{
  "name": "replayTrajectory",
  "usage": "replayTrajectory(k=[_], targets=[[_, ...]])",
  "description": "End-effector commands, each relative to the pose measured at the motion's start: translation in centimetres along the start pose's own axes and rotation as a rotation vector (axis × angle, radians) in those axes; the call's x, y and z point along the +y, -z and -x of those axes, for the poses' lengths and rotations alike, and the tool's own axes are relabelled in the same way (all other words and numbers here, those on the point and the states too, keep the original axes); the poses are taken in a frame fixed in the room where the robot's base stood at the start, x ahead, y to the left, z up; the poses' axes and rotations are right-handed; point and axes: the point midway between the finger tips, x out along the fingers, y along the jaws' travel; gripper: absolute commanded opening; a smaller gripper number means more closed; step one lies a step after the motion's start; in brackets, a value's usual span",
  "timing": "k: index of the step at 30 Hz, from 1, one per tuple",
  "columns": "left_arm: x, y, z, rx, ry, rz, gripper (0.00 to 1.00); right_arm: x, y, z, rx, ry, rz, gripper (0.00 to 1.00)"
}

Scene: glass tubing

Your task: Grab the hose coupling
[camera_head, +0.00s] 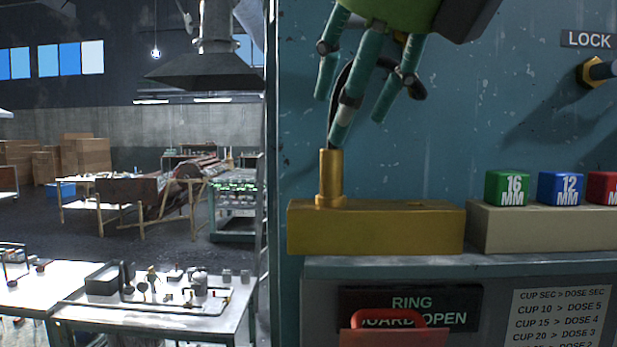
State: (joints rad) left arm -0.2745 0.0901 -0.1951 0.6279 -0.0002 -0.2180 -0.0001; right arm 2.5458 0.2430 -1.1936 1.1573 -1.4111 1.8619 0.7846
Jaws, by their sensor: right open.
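A brass cylinder (331,178), which looks like the hose coupling, stands upright at the left end of a brass-coloured block (375,230). A thin black hose (333,125) runs up from its top and curves behind my fingers. My right gripper (350,112), with teal fingers, hangs above the coupling and slightly to its right. Its fingers are spread, pointing down. One fingertip is close above the coupling's top and overlaps the hose; I cannot tell whether it touches. The hose's upper end is partly hidden by the gripper. My left gripper is not in view.
Right of the block, a beige rack (545,228) holds a green 16 MM cube (507,188), a blue 12 MM cube (560,188) and a red cube (603,187). A brass fitting (592,72) sits under the LOCK label. A red handle (388,318) is below the ledge.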

Motion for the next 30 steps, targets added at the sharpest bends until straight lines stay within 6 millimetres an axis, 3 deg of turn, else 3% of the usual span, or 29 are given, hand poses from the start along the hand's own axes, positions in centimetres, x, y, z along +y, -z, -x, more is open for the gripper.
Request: replayTrajectory(k=[5, 13, 17, 23, 24, 27, 28, 30], targets=[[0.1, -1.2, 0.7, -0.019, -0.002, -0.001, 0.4, 0.0, -0.1, -1.6, 0.001, 0.0, 0.002, 0.5], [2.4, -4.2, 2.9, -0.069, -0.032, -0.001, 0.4, 0.4, -0.4, -5.4, 0.002, 0.001, 0.0, 0.5], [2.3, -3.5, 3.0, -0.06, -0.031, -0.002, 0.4, 0.4, -0.3, -6.5, -0.001, -0.001, 0.0, 0.5], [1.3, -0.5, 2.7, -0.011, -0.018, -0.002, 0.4, 0.4, -0.3, -6.7, -0.003, -0.002, -0.001, 0.5], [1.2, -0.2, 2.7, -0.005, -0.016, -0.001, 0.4, 0.4, -0.3, -6.7, -0.003, -0.002, -0.001, 0.46], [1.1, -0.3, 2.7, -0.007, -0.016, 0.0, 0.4, 0.4, -0.3, -6.7, -0.003, -0.002, -0.001, 0.06], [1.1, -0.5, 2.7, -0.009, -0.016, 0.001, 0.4, 0.4, -0.3, -6.7, -0.003, -0.002, -0.001, 0.0], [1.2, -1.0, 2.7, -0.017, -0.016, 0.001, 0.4, 0.4, -0.3, -6.7, -0.003, -0.001, -0.001, 0.0]])
